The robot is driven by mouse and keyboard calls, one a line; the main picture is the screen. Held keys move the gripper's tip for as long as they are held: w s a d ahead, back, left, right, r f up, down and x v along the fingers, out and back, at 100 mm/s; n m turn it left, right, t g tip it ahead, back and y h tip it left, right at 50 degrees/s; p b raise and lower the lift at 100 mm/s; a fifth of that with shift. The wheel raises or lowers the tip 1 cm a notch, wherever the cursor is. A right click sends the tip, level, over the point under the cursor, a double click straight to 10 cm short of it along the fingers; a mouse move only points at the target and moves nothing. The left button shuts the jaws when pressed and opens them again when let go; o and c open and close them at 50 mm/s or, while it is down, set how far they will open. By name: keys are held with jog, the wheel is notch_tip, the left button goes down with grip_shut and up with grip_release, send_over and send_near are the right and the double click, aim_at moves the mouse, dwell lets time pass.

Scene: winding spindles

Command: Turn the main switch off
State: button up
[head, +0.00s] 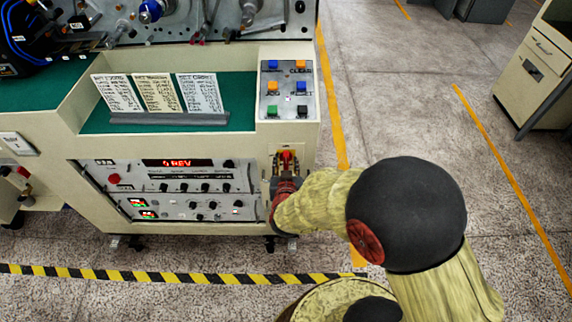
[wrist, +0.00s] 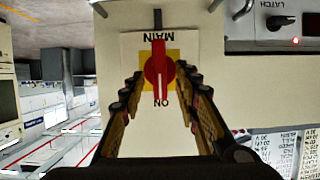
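The main switch is a red rotary knob (wrist: 158,62) on a yellow square with a white plate, upside down in the wrist view. The plate reads MAIN and ON. The knob's bar lies along the picture's vertical, its white line pointing to ON. In the head view the switch (head: 286,156) is on the machine's front, at the right end. My gripper (wrist: 160,78) is open, one finger on each side of the knob, with visible gaps. I cannot tell whether the fingertips reach around the knob or stop in front. In the head view my gripper (head: 284,178) is just below the switch, partly hidden.
A button panel (head: 287,90) is above the switch. A control rack (head: 170,188) with a red display is to the left. Three cards (head: 156,92) stand on the green top. A cabinet (head: 535,75) stands far right, with open floor between.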

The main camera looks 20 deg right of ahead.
jog(key=shift+w+d+f, duration=0.1)
jog(key=shift+w+f, duration=0.05)
jog(key=shift+w, duration=0.2)
jog(key=shift+c, duration=0.2)
jog(key=c, duration=0.8)
